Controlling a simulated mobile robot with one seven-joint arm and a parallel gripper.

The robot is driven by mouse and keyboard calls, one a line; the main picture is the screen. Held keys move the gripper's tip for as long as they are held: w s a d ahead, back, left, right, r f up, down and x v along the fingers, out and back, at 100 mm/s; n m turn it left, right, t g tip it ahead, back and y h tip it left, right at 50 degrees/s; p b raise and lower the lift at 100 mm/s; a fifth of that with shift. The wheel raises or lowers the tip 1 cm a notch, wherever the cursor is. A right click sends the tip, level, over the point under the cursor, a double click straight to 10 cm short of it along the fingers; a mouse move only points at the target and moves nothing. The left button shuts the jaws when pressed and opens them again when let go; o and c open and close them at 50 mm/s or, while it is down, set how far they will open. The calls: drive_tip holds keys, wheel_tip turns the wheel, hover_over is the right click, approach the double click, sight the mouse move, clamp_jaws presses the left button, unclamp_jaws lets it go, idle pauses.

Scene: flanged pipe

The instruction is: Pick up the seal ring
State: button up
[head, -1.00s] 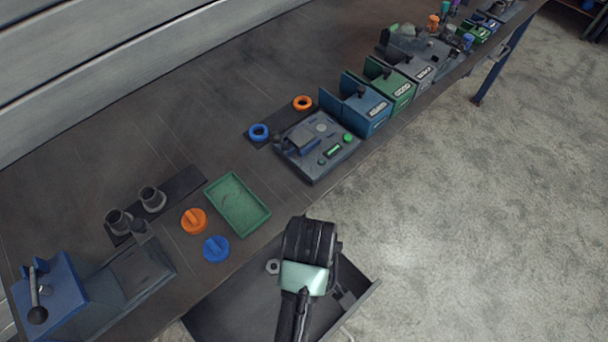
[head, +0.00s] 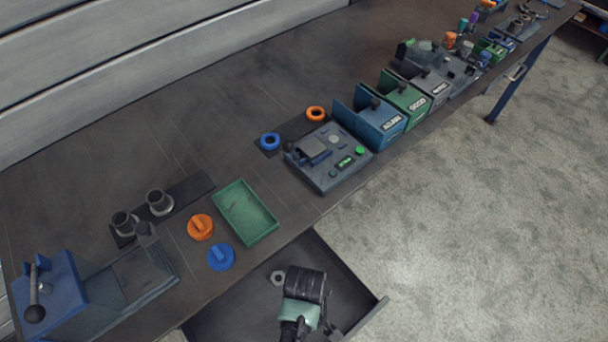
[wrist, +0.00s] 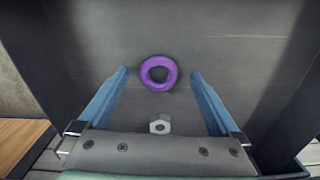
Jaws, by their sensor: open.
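A purple seal ring (wrist: 159,73) lies flat on the grey floor of the open drawer (head: 235,310), in the wrist view. My gripper (wrist: 160,75) is open and empty, its two blue fingers pointing toward the ring, one on each side of it in the picture. I cannot tell how high the fingertips are above the drawer floor. In the head view my wrist hides the fingers and the purple ring.
A grey hex nut (head: 278,278) lies in the drawer; it also shows in the wrist view (wrist: 160,124) nearer my palm. Drawer walls stand on both sides. On the bench are a green tray (head: 246,212), an orange cap (head: 200,226), a blue cap (head: 221,257), and blue (head: 270,141) and orange (head: 316,113) rings.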

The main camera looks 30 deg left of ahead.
drive_tip(key=shift+f, duration=0.6)
drive_tip(key=c, duration=1.4)
drive_tip(key=shift+r, duration=0.1)
wheel_tip(320, 180, up, 13)
drive_tip(key=p, duration=0.4)
drive_tip(key=shift+p, duration=0.3)
drive_tip(key=shift+f, duration=0.2)
